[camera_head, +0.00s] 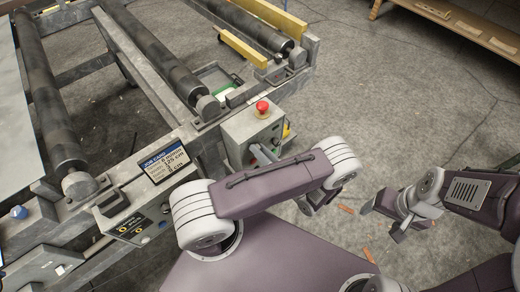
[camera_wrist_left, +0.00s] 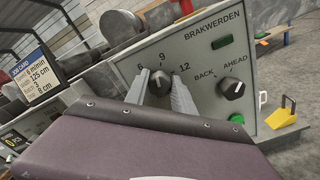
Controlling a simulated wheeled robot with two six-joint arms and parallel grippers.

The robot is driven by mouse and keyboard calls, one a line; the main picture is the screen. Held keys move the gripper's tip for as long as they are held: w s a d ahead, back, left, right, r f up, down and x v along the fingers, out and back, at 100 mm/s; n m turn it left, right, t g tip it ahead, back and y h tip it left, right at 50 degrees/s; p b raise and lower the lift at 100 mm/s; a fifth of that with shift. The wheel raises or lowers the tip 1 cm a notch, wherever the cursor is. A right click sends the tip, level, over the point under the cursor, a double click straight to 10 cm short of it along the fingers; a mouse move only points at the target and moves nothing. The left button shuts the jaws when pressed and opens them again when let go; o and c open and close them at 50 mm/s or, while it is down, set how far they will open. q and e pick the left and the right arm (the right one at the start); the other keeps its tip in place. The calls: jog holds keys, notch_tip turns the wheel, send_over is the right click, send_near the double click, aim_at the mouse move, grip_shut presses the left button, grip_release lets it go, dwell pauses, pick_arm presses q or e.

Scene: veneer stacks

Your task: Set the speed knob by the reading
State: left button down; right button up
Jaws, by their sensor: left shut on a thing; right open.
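The black speed knob (camera_wrist_left: 159,83) sits on a grey control panel (camera_wrist_left: 215,70) marked 6, 9 and 12. My left gripper (camera_wrist_left: 160,90) is shut on the knob, one finger on each side. The knob's pale mark appears to point up near 9; the fingers partly hide its sides. In the head view my left gripper (camera_head: 262,154) is at the control box (camera_head: 240,130). My right gripper (camera_head: 385,220) is open and empty above the floor.
A black BACK/AHEAD switch (camera_wrist_left: 232,88) is right of the speed knob. A red mushroom button (camera_head: 262,108) tops the box. Rollers (camera_head: 150,50) on a metal frame are behind. The floor at the right is mostly clear, with small scraps.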

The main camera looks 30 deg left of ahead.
pick_arm(q)
jog(key=shift+m, duration=1.5)
jog(key=shift+f, duration=0.1)
jog(key=c, duration=1.1)
grip_release()
jog(key=shift+o, duration=0.2)
jog(key=shift+d, duration=0.1)
jog(key=v, duration=0.9)
